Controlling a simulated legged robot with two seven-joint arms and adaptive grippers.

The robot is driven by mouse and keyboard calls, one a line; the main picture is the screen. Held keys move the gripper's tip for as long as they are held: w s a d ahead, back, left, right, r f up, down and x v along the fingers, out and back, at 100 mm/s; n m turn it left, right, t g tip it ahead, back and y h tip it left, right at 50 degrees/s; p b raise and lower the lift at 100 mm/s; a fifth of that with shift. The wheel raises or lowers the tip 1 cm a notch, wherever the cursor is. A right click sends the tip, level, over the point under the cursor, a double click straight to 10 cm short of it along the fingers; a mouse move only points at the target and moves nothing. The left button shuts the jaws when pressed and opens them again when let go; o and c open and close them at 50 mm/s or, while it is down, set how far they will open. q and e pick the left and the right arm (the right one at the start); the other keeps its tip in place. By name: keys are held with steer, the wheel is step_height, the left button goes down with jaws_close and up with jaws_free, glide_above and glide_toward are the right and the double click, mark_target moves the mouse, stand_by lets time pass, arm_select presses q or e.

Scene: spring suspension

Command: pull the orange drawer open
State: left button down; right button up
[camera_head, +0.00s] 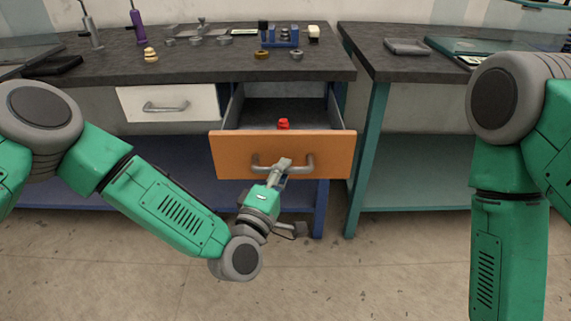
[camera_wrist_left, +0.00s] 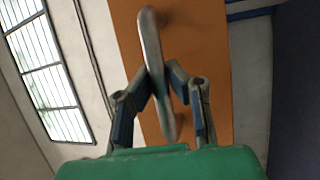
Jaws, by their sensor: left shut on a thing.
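The orange drawer (camera_head: 232,153) is pulled out from under the left workbench, and its grey interior shows. A small red object (camera_head: 283,124) is inside it. A grey bar handle (camera_head: 307,163) is on its front. My left gripper (camera_head: 284,164) is shut on the handle near its middle. In the left wrist view the fingers (camera_wrist_left: 168,88) are on both sides of the handle (camera_wrist_left: 151,40), with the orange front (camera_wrist_left: 204,40) behind. My right arm hangs at the right of the head view; its gripper is out of frame.
A closed white drawer (camera_head: 190,103) is left of the orange one. Small metal parts and a blue fixture (camera_head: 280,38) stand on the dark worktop (camera_head: 200,68). A second bench (camera_head: 400,68) is at the right. The floor (camera_head: 380,270) in front looks clear.

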arm_select(q)
steer(key=shift+s+a+f, duration=0.3)
steer(key=shift+s, duration=0.2)
arm_select(e)
steer(key=shift+s, duration=0.35)
arm_select(q)
steer(key=c, duration=1.5)
jaws_free()
steer(key=shift+c, duration=0.2)
steer(key=shift+a+r, duration=0.1)
steer(key=shift+a, duration=0.05)
arm_select(e)
steer(key=shift+w+a+r, duration=0.1)
steer(key=shift+a+r, duration=0.05)
steer(key=shift+a, duration=0.1)
arm_select(q)
steer(key=v, duration=1.2)
arm_select(e)
steer(key=shift+d, duration=0.1)
